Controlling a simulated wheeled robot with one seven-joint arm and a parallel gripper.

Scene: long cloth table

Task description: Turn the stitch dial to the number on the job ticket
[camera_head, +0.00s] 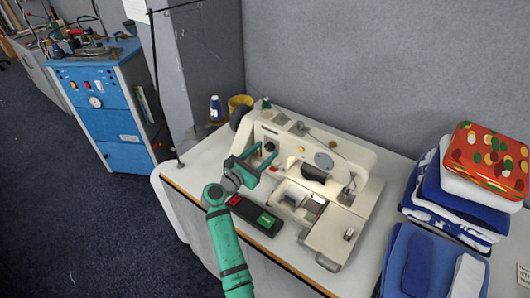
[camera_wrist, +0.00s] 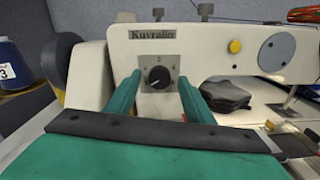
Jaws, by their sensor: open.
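The cream sewing machine (camera_head: 310,150) stands on the table. Its black stitch dial (camera_wrist: 159,77) sits on a grey square plate below the name "Kuvralin"; it also shows in the head view (camera_head: 270,147). The marks around the dial and its pointer are too small to read surely. My green gripper (camera_head: 264,155) is open in front of the dial. In the wrist view its fingers stand left and right of the dial, apart from it as far as I can tell. A white card (camera_head: 523,274) with partly cut-off lettering is at the right edge; I cannot read a number on it.
A black-and-red box (camera_head: 254,216) lies in front. Folded blue and white cloths (camera_head: 440,235) and a red patterned bundle (camera_head: 487,157) are at the right.

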